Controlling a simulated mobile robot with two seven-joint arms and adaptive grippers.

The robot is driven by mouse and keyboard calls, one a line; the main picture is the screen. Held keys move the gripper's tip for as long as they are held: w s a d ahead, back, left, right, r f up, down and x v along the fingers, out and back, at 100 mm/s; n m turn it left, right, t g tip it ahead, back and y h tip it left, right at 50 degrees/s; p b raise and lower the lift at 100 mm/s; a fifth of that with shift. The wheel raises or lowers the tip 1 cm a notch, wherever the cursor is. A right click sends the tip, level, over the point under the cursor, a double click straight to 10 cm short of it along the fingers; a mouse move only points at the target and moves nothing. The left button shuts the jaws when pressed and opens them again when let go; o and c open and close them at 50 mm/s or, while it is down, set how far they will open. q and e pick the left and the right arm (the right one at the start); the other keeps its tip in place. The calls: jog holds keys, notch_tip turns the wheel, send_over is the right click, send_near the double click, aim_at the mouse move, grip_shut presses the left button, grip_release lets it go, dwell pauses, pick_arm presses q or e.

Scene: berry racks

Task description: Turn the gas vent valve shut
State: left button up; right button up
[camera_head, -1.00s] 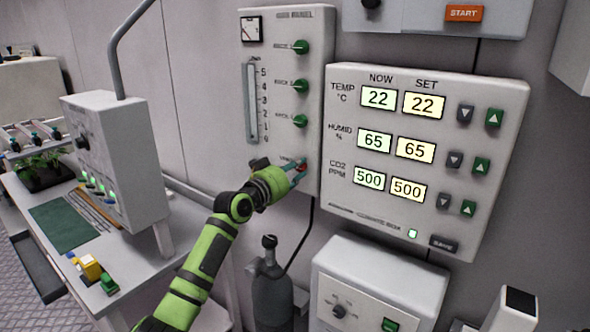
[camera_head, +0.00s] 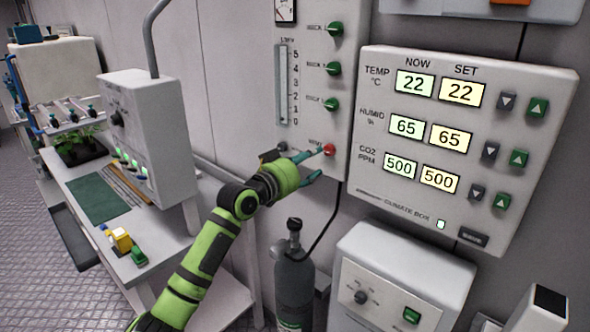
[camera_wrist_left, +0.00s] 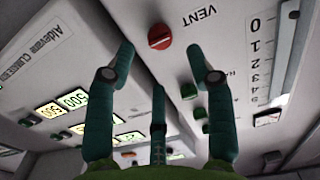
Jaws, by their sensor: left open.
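The gas vent valve is a red round knob (camera_head: 329,150) at the bottom of the white gas panel (camera_head: 349,112). In the left wrist view the red knob (camera_wrist_left: 160,36) has a pale bar slanting slightly across it, beside the word VENT. My left gripper (camera_head: 316,165) is open just in front of and below the knob. In the left wrist view its teal fingers (camera_wrist_left: 162,62) are spread, with the knob beyond the gap between their tips. The fingers look clear of the knob. My right gripper is not in view.
Several green knobs (camera_head: 334,68) sit above the red one, beside a flow gauge (camera_head: 281,86). The climate box (camera_head: 464,150) is close on the right. A grey gas bottle (camera_head: 294,285) and hose are below. A bench (camera_head: 172,240) stands at left.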

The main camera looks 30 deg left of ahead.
pick_arm(q)
jog(key=s, duration=0.5)
jog(key=shift+s+a, duration=0.35)
jog(key=shift+a, duration=0.05)
